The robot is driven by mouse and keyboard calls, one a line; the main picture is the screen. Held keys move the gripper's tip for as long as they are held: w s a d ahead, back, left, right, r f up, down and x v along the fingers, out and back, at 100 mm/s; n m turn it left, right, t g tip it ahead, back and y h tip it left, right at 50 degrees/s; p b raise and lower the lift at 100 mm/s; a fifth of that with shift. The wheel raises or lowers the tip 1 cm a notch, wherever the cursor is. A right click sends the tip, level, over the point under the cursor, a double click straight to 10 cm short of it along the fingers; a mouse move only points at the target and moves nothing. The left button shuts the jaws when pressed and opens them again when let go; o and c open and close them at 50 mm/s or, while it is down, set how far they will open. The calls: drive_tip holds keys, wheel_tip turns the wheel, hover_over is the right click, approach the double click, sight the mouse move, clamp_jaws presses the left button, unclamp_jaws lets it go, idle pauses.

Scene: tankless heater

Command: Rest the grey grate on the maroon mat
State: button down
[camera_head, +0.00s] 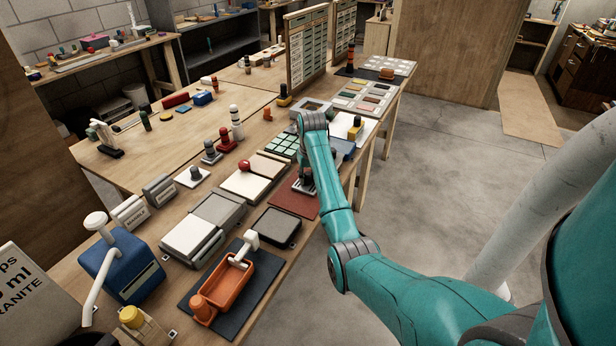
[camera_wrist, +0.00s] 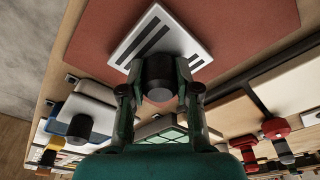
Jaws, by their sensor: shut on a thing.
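The grey grate (camera_wrist: 160,38) is a light square plate with dark slots and a black knob (camera_wrist: 158,72). My gripper (camera_wrist: 160,90) is shut on this knob. In the wrist view the grate appears in front of the maroon mat (camera_wrist: 245,40), inside its outline. In the head view the maroon mat (camera_head: 291,201) lies near the front edge of the bench, and the grate (camera_head: 303,187) shows at its upper right part, partly hidden by my arm. I cannot tell whether the grate touches the mat or hangs just above it.
A dark grey tray (camera_head: 277,228) lies on the near side of the mat. A cream board with a red knob (camera_head: 245,165) is to its left, and a green-tiled panel (camera_head: 283,146) is behind. An orange basin (camera_head: 240,283) stands nearer. The floor to the right is clear.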

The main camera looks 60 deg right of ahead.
drive_tip(key=shift+f, duration=0.1)
drive_tip(key=c, duration=0.7)
unclamp_jaws()
drive_tip(key=shift+c, duration=0.2)
drive_tip(key=shift+s+a+r, duration=0.15)
drive_tip(key=shift+r, duration=1.1)
drive_tip(key=shift+s+a+r, duration=0.1)
drive_tip(key=shift+s+r, duration=0.05)
drive_tip(key=shift+r, duration=1.05)
drive_tip(key=shift+s+a+r, duration=0.15)
drive_tip(key=shift+r, duration=1.1)
